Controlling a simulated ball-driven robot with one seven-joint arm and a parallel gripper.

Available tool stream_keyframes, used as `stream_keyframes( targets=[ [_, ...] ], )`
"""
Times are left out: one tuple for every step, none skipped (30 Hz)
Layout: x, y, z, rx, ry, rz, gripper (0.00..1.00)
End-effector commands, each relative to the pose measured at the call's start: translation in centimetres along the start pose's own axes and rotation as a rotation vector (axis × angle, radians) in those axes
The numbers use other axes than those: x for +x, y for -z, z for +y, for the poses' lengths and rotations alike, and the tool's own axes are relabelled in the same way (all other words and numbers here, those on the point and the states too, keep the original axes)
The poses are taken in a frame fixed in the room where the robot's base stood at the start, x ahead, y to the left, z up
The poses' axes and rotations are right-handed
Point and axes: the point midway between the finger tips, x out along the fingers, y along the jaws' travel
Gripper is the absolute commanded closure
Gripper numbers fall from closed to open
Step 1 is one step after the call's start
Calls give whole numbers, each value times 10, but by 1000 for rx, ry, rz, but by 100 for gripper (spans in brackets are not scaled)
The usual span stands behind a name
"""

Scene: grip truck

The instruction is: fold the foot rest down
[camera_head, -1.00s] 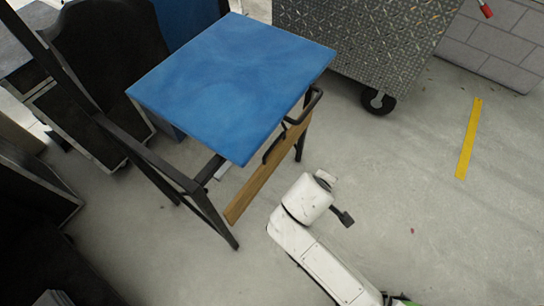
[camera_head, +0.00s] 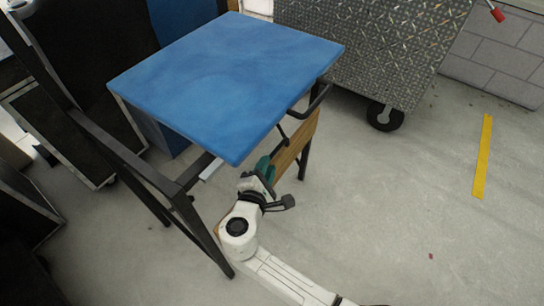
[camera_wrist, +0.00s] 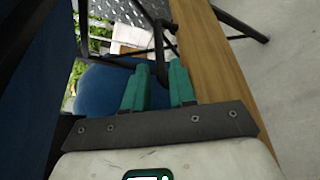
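The foot rest is a wooden board (camera_head: 297,141) on black metal bars, at the front of a blue-seated chair (camera_head: 225,80). The board is tilted below the seat's front edge, and my arm covers part of it. In the wrist view the board (camera_wrist: 212,50) runs along the right of my gripper (camera_wrist: 160,75). The two green fingers are apart, and a black bar of the foot rest (camera_wrist: 158,45) shows in the gap between them. Whether they touch it is unclear. In the head view my gripper (camera_head: 265,168) is beside the board, under the seat edge.
Black chair legs (camera_head: 205,235) stand left of my arm. A patterned metal cart (camera_head: 370,45) on a black wheel (camera_head: 384,117) is behind the chair. Dark cases (camera_head: 75,130) stand at the left. The floor at right is clear, with a yellow strip (camera_head: 482,158).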

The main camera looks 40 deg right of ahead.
Motion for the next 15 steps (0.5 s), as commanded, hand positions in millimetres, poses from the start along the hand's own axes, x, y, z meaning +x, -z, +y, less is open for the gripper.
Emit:
stream_keyframes(
  targets=[
    [11, 0, -1, 2, 1, -3, 75],
    [17, 0, -2, 2, 1, -4, 75],
    [24, 0, -2, 2, 2, -4, 75],
    [28, 0, -2, 2, 2, -3, 75],
    [33, 0, -1, 3, 1, -4, 75],
    [38, 0, -1, 3, 1, -3, 75],
    [41, 0, -1, 2, 0, -2, 75],
    [45, 0, -1, 2, 1, -2, 75],
    [48, 0, -1, 2, 1, -2, 75],
    [51, 0, -1, 2, 1, -2, 75],
    [52, 0, -1, 2, 1, -2, 75],
    [54, 0, 0, 2, 1, -1, 75],
    [56, 0, 0, 2, 0, -1, 75],
    [56, 0, 0, 2, 0, -1, 75],
    [57, 0, 0, 2, 0, 0, 75]
  ],
)
